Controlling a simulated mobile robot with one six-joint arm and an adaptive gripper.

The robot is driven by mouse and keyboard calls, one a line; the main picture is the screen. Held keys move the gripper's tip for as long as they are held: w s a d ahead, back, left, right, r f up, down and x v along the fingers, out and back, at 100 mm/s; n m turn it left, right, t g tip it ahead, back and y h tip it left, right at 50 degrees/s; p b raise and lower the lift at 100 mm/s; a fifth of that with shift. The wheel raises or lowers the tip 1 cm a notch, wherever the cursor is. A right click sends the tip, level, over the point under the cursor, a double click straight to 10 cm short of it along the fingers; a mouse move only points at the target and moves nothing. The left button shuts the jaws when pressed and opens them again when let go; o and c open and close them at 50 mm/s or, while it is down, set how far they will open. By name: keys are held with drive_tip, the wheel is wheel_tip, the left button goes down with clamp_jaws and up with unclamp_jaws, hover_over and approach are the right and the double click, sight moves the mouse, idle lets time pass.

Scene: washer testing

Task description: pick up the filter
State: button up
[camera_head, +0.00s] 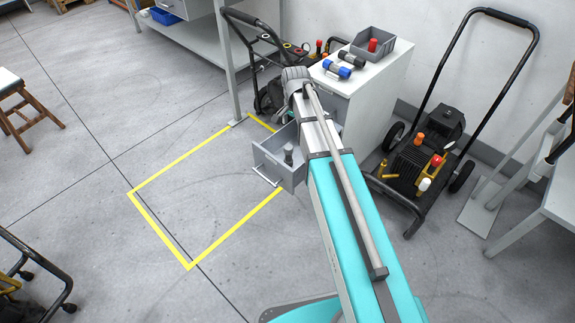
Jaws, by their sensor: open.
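Several small cylinders could be the filter, and I cannot tell which one is meant. A blue-and-grey cylinder (338,69) and a black-and-grey one (352,59) lie on the white cabinet top (388,62). A red cylinder (373,45) stands in a grey bin (359,43) on the same top. A dark grey cylinder (288,153) stands in the open drawer (268,167) below. My arm reaches up the picture, past the drawer, to a grey joint beside the cabinet's left edge. No gripper fingers show.
A wheeled pressure washer (411,169) with a tall black handle stands right of the cabinet. Another black machine (270,93) stands left of it. A workbench (205,35) is behind, and a stool (27,105) is far left.

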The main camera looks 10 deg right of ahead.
sight(289, 147)
drive_tip(key=w+f+m+b, duration=0.6)
drive_tip(key=w+f+b, duration=0.4)
drive_tip(key=w+f, duration=0.1)
drive_tip(key=shift+w+f, duration=0.2)
drive_tip(key=shift+f, duration=0.1)
drive_tip(key=shift+a+f, duration=0.1)
wheel_tip(289, 147, down, 8)
drive_tip(key=b, duration=0.8)
drive_tip(key=shift+f+b, duration=0.2)
drive_tip(key=shift+b, duration=0.1)
drive_tip(key=shift+f, duration=0.1)
drive_tip(key=shift+s+d+f+b, duration=0.1)
drive_tip(key=shift+f+b, duration=1.15)
drive_tip(key=shift+b, duration=0.05)
drive_tip(key=shift+s+d+f+b, duration=0.1)
drive_tip(key=shift+f+b, duration=1.15)
drive_tip(key=shift+b, duration=0.05)
